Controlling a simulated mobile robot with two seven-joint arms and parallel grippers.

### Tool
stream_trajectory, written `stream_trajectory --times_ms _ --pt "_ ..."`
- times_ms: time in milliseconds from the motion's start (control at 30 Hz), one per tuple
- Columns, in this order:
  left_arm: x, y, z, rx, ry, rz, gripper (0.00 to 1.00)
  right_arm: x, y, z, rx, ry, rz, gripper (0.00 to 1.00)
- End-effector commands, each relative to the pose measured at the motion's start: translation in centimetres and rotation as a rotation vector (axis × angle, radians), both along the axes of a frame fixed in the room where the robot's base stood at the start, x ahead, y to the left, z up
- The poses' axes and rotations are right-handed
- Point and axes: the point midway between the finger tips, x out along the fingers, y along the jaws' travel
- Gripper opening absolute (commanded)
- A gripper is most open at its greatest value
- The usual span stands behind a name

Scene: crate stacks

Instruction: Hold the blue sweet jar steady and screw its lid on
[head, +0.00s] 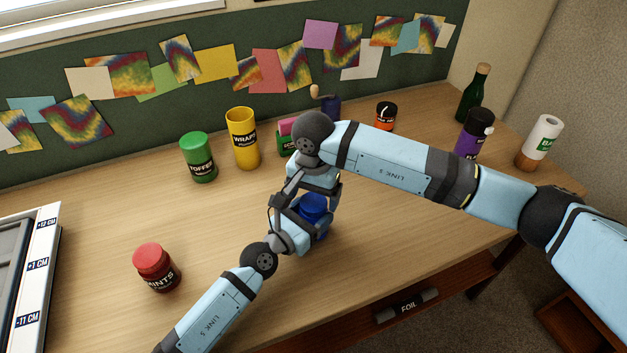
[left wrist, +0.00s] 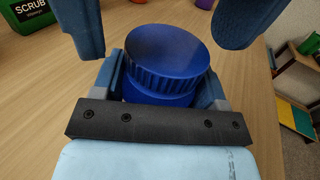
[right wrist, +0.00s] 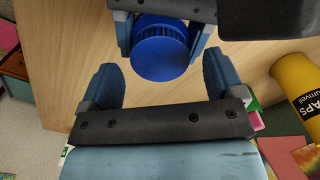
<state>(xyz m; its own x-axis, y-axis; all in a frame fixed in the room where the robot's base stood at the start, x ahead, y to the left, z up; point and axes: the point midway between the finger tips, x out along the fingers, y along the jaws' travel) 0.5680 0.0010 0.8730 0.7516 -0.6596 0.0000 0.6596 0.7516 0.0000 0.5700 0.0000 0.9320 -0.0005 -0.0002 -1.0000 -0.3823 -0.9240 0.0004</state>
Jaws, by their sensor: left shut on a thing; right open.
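The blue sweet jar (head: 314,208) stands near the middle of the desk, partly hidden by my arms. My left gripper (left wrist: 163,88) is shut around its body (left wrist: 158,98) from the sides. A ribbed blue lid (left wrist: 168,52) sits on top of the jar and looks slightly tilted in the left wrist view; I cannot tell how far it is threaded. My right gripper (right wrist: 160,62) is open and comes down from above. Its fingers are apart on either side of the lid (right wrist: 160,58), not visibly touching it.
A red mints jar (head: 156,268) stands at front left. A green toffee jar (head: 198,158) and a yellow wraps jar (head: 242,138) stand behind. A purple container (head: 472,135), green bottle (head: 473,97) and paper roll (head: 540,142) stand at right. The desk between is clear.

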Motion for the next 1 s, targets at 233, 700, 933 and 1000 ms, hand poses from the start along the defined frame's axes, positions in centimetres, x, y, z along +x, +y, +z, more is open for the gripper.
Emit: stream_trajectory --times_ms 233,700,933,1000 --pt "0.01 -0.01 0.01 0.000 0.000 0.000 0.00 0.01 0.00 -1.48 0.001 0.000 -0.001 0.87" --pt "0.01 -0.01 0.00 0.000 0.000 0.000 0.00 0.00 -0.01 -1.49 0.000 0.000 -0.001 0.38" --pt "0.00 0.00 0.00 0.000 0.000 0.000 0.00 0.00 -0.01 -1.49 0.000 0.000 -0.001 0.92" --pt "-0.01 -0.01 0.00 0.000 0.000 0.000 0.00 0.00 -0.01 -1.49 0.000 0.000 -0.001 0.92"
